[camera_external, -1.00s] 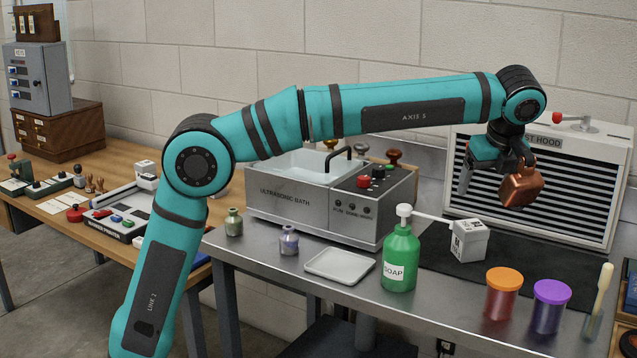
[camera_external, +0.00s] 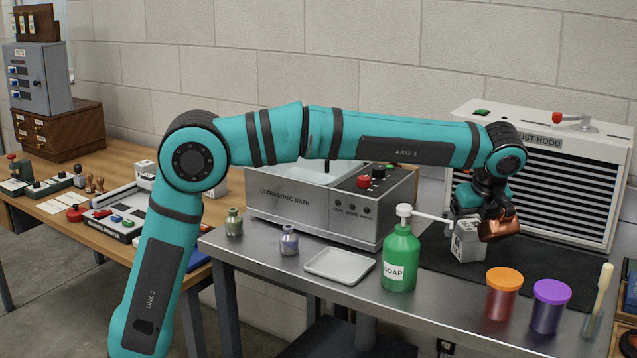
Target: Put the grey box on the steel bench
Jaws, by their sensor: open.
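A small light grey box (camera_external: 468,243) with dark markings stands on a dark mat (camera_external: 440,261) on the steel bench (camera_external: 264,264), just behind and right of the green soap bottle. My gripper (camera_external: 478,221) is open and low over the box, with its jaws around or just above the box's top. A copper-coloured block (camera_external: 500,224) shows at the gripper's right side; I cannot tell whether it is part of the gripper. The gripper and this block hide part of the box's top and right side. Whether the jaws touch the box cannot be seen.
The green soap bottle (camera_external: 399,258), its long spout reaching toward the box, stands close by. An orange-lidded jar (camera_external: 503,295) and a purple-lidded jar (camera_external: 549,307) stand in front. The extraction hood (camera_external: 560,185) is behind. A white tray (camera_external: 340,266) lies left of the bottle.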

